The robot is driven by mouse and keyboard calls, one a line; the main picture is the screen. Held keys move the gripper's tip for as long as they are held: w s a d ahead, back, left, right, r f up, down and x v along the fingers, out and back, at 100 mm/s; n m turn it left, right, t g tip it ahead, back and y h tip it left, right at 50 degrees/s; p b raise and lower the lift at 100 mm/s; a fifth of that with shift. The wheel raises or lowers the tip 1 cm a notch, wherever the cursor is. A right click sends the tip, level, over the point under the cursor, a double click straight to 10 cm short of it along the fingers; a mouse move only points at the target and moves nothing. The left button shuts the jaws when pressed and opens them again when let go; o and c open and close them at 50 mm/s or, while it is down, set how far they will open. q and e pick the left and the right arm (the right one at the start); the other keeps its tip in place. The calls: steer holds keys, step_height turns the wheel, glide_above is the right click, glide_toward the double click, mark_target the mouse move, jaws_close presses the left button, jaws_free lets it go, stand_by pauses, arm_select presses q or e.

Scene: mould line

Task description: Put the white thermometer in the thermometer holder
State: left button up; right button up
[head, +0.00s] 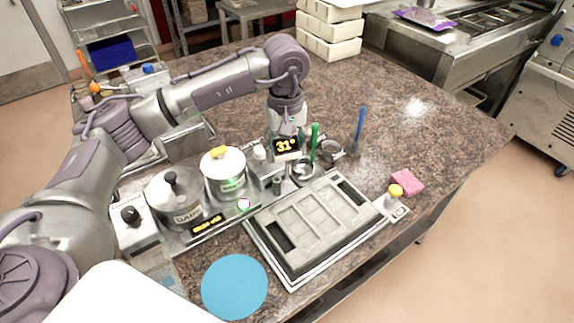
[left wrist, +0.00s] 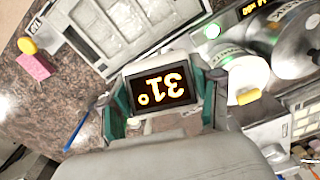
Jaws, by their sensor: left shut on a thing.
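The white thermometer (head: 285,146) has a black display reading 31° in orange digits. My left gripper (head: 288,133) points down and is shut on it, above the row of equipment on the counter. My right gripper is not in view.
Two lidded pots, grey (head: 176,200) and white (head: 224,175), stand left of the gripper. A grey mould (head: 318,222) lies in front. Upright green (head: 314,142) and blue (head: 358,132) handled tools stand close on the right.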

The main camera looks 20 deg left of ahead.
arm_select(q)
steer(key=w+a+n, duration=0.1)
steer(key=a+n+p, duration=0.1)
steer(key=n, duration=0.1)
steer(key=w+a+n, duration=0.1)
steer(key=a, duration=0.1)
steer(key=shift+w+f+n+p, duration=0.3)
steer(key=shift+w+f+n, duration=0.05)
steer(key=shift+n, duration=0.05)
steer(key=shift+a+f+n+b, duration=0.15)
steer(key=shift+f+b, duration=0.2)
steer(key=shift+f, duration=0.55)
steer(key=shift+a+f+n+b, duration=0.15)
steer(key=shift+f+b, duration=0.15)
steer(key=shift+f, duration=0.6)
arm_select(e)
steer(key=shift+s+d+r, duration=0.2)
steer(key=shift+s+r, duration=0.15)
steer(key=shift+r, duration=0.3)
arm_select(q)
steer(key=shift+w+d, duration=0.1)
steer(key=shift+d, duration=0.05)
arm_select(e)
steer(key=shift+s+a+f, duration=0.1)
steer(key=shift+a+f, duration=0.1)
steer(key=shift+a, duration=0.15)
arm_select(q)
steer(key=shift+b, duration=0.45)
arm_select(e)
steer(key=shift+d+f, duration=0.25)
